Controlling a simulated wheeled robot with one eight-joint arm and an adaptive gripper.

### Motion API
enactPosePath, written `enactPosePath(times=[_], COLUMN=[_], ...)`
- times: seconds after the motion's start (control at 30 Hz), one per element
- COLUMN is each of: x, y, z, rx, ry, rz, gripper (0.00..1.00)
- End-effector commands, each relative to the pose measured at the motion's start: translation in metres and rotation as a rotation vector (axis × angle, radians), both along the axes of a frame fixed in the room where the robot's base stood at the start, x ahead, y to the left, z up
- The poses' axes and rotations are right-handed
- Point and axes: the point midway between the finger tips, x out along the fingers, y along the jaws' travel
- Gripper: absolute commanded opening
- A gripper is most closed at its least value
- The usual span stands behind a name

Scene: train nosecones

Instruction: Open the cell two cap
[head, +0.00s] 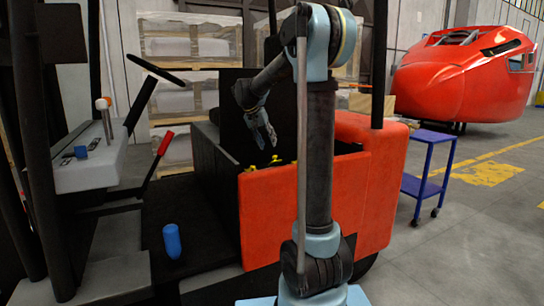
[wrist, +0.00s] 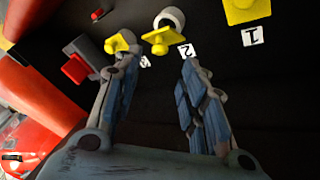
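The wrist view shows a dark battery top (wrist: 240,85) with yellow caps and white number labels. The cell two cap (wrist: 161,41) is yellow and lies beside the label 2 (wrist: 187,50). A pale round neck (wrist: 171,17) shows just behind it; I cannot tell whether the cap is closed over it. My gripper (wrist: 157,66) is open and empty, its fingertips either side of and short of the cell two cap. In the head view my gripper (head: 264,134) points down into the orange truck's compartment, above small yellow caps (head: 275,160).
Another yellow cap (wrist: 119,42) sits close to my left finger. The cell one cap (wrist: 242,10) is at upper right. A red-and-grey connector (wrist: 78,66) is at left. The compartment's orange wall (head: 280,215) stands in front. A blue cart (head: 430,165) stands right.

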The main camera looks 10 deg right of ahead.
Motion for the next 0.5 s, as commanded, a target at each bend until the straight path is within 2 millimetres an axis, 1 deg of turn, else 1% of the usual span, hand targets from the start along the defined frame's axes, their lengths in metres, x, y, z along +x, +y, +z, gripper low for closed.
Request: enactPosePath(times=[0.03,0.2,0.33,0.5], x=[0.002,0.009,0.013,0.016], y=[-0.004,-0.016,-0.023,-0.028], z=[-0.009,-0.034,-0.050,-0.062], rx=[0.001,0.001,0.000,0.000], ry=[0.000,0.000,0.000,0.000], rz=[-0.002,-0.001,-0.001,0.000], gripper=[0.39,0.39,0.39,0.39])
